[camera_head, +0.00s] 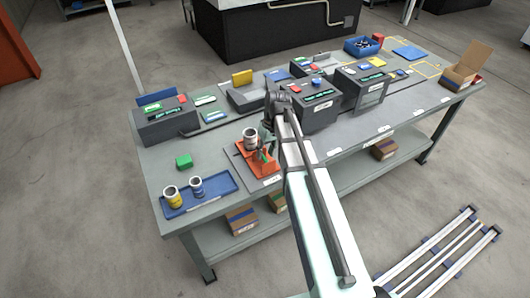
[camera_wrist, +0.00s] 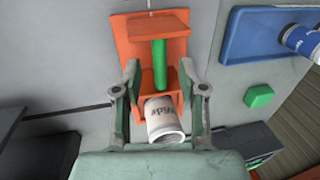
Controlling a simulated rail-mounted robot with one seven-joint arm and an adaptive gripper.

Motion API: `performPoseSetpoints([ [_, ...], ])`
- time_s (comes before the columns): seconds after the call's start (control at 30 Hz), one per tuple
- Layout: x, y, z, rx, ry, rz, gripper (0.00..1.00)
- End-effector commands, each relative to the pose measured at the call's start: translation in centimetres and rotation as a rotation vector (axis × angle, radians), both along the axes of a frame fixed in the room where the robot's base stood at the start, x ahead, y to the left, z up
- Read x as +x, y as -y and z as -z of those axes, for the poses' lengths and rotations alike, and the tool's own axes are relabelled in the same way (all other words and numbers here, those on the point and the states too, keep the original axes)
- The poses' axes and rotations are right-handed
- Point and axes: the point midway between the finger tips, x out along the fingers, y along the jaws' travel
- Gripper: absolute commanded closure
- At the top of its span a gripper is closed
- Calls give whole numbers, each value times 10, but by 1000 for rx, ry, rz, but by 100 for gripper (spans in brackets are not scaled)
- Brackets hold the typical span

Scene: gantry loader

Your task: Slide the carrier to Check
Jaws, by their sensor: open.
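The orange carrier (camera_head: 258,160) stands near the front left of the table, beside the blue tray. It has an upright green handle (camera_wrist: 160,62) and bears a white cup marked "Wide" (camera_wrist: 164,120), which also shows in the head view (camera_head: 250,138). My gripper (camera_wrist: 160,76) is open above the carrier, with one finger on each side of the handle and gaps between; I cannot tell its exact height. In the head view my arm hides part of the gripper and the table behind. White labels (camera_head: 384,129) line the front strip; their words are too small to read.
A blue tray (camera_head: 225,185) with two cans and a green block (camera_head: 184,161) are left of the carrier. Dark machines (camera_head: 167,121) stand along the back. An open cardboard box (camera_head: 466,67) is at the far right. The front strip right of my arm looks clear.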

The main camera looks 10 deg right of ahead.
Motion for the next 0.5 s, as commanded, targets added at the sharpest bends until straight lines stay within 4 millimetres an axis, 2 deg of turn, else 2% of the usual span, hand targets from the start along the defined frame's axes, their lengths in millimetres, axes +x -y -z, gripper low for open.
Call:
performPoseSetpoints([
  [0.2,-1,-2,11,0,0,0,59],
  [0.5,-1,-2,13,0,0,0,59],
])
